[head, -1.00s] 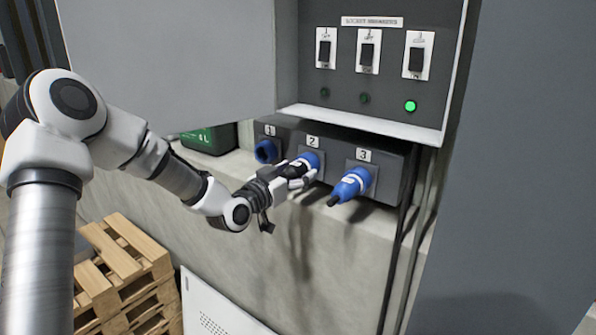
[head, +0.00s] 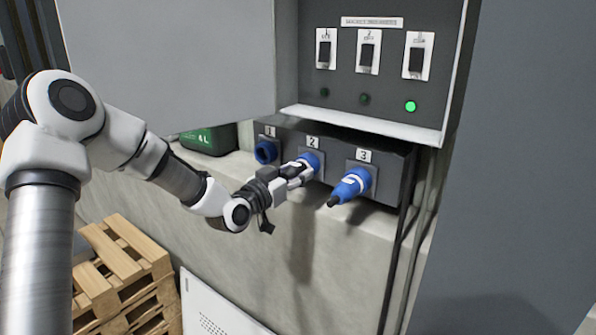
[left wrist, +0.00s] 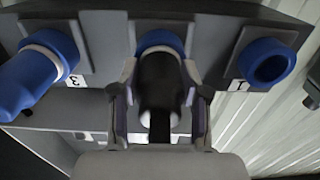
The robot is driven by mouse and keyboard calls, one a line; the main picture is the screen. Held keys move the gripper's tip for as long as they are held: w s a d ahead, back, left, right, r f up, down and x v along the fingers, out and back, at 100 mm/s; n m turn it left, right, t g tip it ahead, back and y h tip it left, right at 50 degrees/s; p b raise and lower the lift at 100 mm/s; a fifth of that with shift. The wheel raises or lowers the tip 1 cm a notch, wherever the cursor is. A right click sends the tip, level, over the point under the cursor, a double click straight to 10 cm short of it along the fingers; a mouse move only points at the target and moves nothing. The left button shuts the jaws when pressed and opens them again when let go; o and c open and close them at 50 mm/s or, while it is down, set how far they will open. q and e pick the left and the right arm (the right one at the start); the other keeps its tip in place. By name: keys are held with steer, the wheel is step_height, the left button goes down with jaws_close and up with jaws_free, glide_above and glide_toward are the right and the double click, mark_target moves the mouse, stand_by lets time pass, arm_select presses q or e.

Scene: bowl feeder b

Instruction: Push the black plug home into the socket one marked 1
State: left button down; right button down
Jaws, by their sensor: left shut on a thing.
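The black plug (left wrist: 160,82) is at the blue socket two (head: 310,159), marked 2; its front end is inside the blue ring in the left wrist view. How deep it sits I cannot tell. My left gripper (head: 299,173) is shut on the black plug, with one finger on each side of it in the left wrist view (left wrist: 160,95). Socket one (head: 266,151), marked 1, is blue, round and empty, left of the gripper in the head view and at the right in the left wrist view (left wrist: 268,66). My right gripper is not in view.
A blue plug (head: 350,186) sits in socket three at the right, close to my gripper. Above are a breaker panel (head: 340,84) with a green light lit under switch 3 and an open grey door (head: 170,60). A green case (head: 208,139) stands behind at the left.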

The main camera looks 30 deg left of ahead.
arm_select(q)
steer(key=shift+f, duration=0.1)
steer(key=shift+s, duration=0.15)
steer(key=shift+s+f, duration=0.1)
steer(key=shift+s, duration=0.1)
steer(key=shift+s+a+r+p, duration=0.1)
steer(key=shift+s+r+p, duration=0.1)
steer(key=shift+s, duration=0.35)
steer(key=shift+s+a+r+p, duration=0.1)
steer(key=shift+s+p, duration=0.05)
steer(key=shift+s, duration=0.35)
steer(key=shift+s+f+p, duration=0.15)
steer(key=shift+s+p, duration=0.8)
steer(key=shift+s, duration=0.65)
